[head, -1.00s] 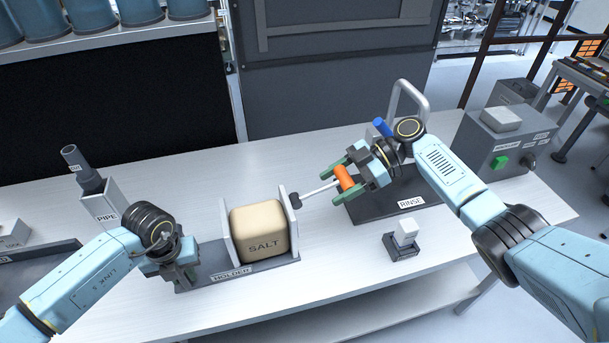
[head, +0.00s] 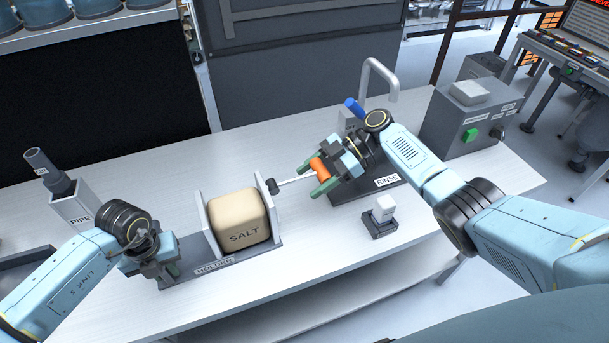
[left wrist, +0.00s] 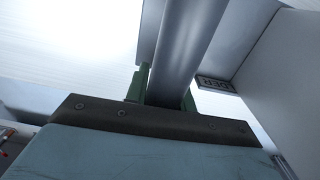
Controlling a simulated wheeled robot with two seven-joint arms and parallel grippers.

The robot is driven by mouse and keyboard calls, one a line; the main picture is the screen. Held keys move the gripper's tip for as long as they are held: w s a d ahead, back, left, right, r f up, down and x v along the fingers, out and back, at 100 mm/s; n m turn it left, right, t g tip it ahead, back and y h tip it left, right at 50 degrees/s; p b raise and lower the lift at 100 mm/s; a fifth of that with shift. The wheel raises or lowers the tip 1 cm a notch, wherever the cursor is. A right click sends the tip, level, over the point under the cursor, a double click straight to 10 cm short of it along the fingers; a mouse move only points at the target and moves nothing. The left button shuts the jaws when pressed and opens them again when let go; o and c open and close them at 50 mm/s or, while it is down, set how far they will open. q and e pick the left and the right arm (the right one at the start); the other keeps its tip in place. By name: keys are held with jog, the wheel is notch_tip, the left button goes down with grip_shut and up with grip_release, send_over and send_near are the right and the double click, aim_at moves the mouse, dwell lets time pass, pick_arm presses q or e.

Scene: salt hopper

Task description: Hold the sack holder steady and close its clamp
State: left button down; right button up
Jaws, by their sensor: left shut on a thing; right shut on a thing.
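The sack holder (head: 225,262) is a grey base with upright end plates on the table. A tan salt sack (head: 240,218) stands between the plates. The clamp's lever (head: 294,181) sticks out to the right from a dark knob at the right plate and ends in an orange grip (head: 319,167). My right gripper (head: 321,171) is shut on that orange grip. My left gripper (head: 165,270) is at the holder's left end. In the left wrist view its green fingers (left wrist: 163,88) are shut on a grey bar (left wrist: 182,50) of the holder.
A pipe stand (head: 70,205) stands left, behind my left arm. A dark rinse station (head: 362,203) with a tap lies behind my right gripper. A small white block on a dark stand (head: 381,222) sits right of the holder. A grey control box (head: 465,125) stands at the right.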

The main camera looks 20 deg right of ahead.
jog(key=shift+s+a+f, duration=0.15)
jog(key=shift+s+f, duration=0.05)
jog(key=shift+f, duration=0.05)
jog(key=o, duration=1.4)
jog(key=shift+w+r, duration=0.1)
jog(key=shift+r, duration=0.1)
jog(key=v, duration=1.2)
